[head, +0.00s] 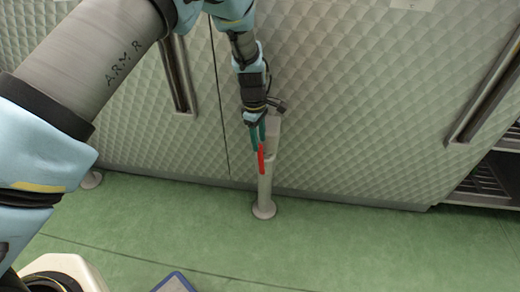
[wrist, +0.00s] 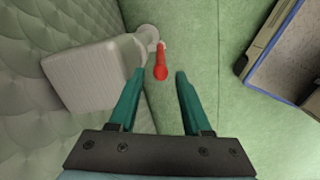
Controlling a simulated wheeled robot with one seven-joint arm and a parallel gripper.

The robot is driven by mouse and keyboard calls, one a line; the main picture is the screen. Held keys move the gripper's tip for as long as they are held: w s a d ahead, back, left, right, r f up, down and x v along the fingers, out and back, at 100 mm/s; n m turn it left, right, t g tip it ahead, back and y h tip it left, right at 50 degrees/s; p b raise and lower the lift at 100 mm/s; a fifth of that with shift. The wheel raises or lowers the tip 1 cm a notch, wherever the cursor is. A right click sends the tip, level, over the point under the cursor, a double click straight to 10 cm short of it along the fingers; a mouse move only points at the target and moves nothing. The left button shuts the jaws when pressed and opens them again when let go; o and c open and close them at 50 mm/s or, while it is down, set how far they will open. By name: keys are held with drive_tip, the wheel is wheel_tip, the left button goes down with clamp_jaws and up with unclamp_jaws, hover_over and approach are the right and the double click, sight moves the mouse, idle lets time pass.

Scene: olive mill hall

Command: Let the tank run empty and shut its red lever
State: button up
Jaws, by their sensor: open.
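The red lever (head: 261,159) sits on a pale upright post (head: 265,190) in front of the quilted metal tank front (head: 330,110). In the head view the lever hangs down along the post. In the wrist view the red lever (wrist: 161,62) shows beyond and between the fingertips, nearer the left finger. My gripper (head: 257,140) points down just above the lever with teal fingers. In the wrist view my gripper (wrist: 159,74) is open, with nothing held between the fingers. I cannot see whether any liquid runs or how full the tank is.
The green floor (head: 180,225) is mostly clear. A dark shelf or rack (head: 490,180) stands at the right. Long handles (head: 178,75) are on the quilted panels.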

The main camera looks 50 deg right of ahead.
drive_tip(key=shift+r, duration=1.65)
